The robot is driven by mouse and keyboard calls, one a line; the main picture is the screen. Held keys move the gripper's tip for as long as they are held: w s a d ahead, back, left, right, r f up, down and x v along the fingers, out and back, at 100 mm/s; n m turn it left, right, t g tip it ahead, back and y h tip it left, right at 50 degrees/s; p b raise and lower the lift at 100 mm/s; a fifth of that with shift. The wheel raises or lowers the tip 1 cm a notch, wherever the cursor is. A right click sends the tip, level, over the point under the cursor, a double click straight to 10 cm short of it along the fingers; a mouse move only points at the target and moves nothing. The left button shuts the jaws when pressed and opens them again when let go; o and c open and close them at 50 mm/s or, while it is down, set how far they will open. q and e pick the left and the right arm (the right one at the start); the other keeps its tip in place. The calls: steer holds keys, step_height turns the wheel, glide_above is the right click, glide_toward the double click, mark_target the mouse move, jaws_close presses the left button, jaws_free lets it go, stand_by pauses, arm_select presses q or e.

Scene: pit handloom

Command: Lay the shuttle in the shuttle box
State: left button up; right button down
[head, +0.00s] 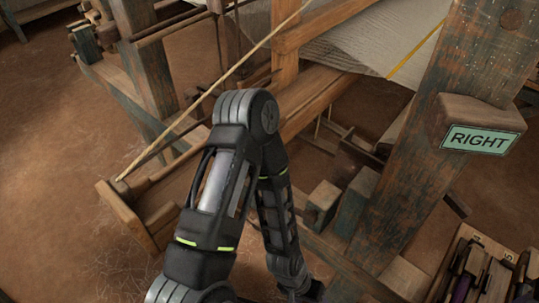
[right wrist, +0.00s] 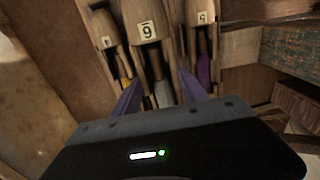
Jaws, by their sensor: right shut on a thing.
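Several wooden shuttles stand side by side in a rack, seen in the right wrist view. The middle shuttle (right wrist: 144,33) has a label that reads like 6 or 9 and pale grey yarn. My right gripper (right wrist: 159,77) has its purple fingers on either side of this shuttle and is shut on it, still among its neighbours. My right gripper is outside the head view; the dark arm there crosses the middle. A wooden trough-like box (head: 127,217), apparently a shuttle box, is at the end of the loom beam on the left. My left gripper is not in view.
Neighbouring shuttles labelled 4 (right wrist: 104,42) and 5 (right wrist: 203,18) stand close on both sides. The shuttle rack (head: 486,239) is at the lower right in the head view. A thick loom post (head: 425,150) with a RIGHT sign (head: 476,139) stands between rack and box.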

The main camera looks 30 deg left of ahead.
arm_select(q)
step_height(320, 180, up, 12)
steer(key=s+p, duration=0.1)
steer(key=p, duration=1.2)
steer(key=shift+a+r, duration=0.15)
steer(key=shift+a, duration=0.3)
arm_select(e)
step_height(320, 180, up, 29)
steer(key=s+n, duration=0.2)
steer(key=n, duration=1.7)
steer(key=shift+s+a, duration=0.25)
steer(key=shift+a, duration=0.05)
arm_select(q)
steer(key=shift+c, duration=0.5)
